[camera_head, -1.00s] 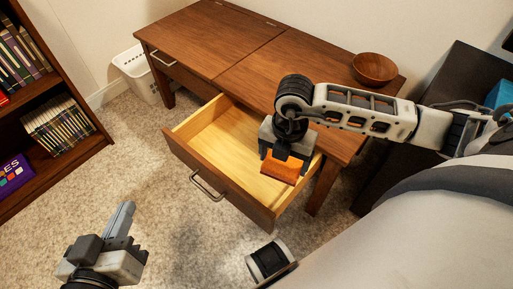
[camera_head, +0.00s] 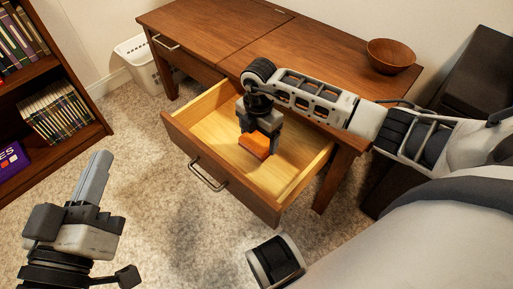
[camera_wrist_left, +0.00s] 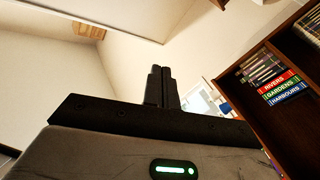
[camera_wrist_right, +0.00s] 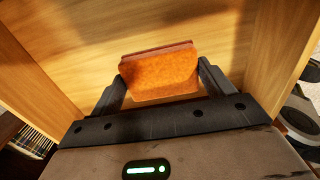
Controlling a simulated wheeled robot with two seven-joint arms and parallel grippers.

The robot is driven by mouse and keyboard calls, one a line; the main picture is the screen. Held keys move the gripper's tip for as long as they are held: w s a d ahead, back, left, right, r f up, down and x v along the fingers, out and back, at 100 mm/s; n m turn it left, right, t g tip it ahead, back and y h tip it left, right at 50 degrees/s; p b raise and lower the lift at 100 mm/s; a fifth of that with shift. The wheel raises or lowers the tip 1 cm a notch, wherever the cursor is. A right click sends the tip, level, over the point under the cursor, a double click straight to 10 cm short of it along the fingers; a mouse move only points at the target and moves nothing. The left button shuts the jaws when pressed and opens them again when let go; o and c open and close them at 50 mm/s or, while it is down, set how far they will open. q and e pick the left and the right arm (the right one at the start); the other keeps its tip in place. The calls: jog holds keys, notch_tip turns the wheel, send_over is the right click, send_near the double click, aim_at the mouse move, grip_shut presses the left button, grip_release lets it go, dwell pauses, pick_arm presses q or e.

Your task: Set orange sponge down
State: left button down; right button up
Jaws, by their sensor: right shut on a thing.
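The orange sponge (camera_head: 254,148) is between the fingers of my right gripper (camera_head: 260,134), inside the open wooden drawer (camera_head: 292,178). In the right wrist view the sponge (camera_wrist_right: 160,78) is gripped from both sides by the fingers, with the pale drawer floor behind it. I cannot tell whether the sponge touches the drawer floor. My left gripper (camera_head: 95,172) is over the carpet at the lower left, away from the drawer. Its fingers are together and empty in the left wrist view (camera_wrist_left: 161,74).
A bookshelf (camera_head: 72,128) stands at the left. A white basket (camera_head: 137,62) stands beside the hutch. The drawer's left part is empty.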

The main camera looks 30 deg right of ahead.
aim_at(256, 136)
jog(key=shift+w+f, duration=0.25)
jog(key=shift+f, duration=0.05)
jog(key=f+b, duration=0.2)
jog(key=f, duration=0.1)
jog(key=shift+w+f+b, duration=0.2)
jog(key=shift+f+b, duration=0.05)
jog(key=shift+b, duration=0.1)
pick_arm(q)
jog(key=r+m+t, duration=0.1)
jog(key=r+m+t+h, duration=0.1)
jog(key=r+m, duration=0.1)
jog(key=w+r+m+t+h, duration=0.1)
jog(key=r, duration=0.1)
jog(key=shift+a+r, duration=0.15)
jog(key=shift+a, duration=0.15)
pick_arm(e)
jog(key=shift+f, duration=0.15)
jog(key=o, duration=0.8)
pick_arm(q)
jog(key=shift+s+r+m+h, duration=0.1)
jog(key=shift+m+h, duration=0.2)
jog(key=shift+h, duration=0.1)
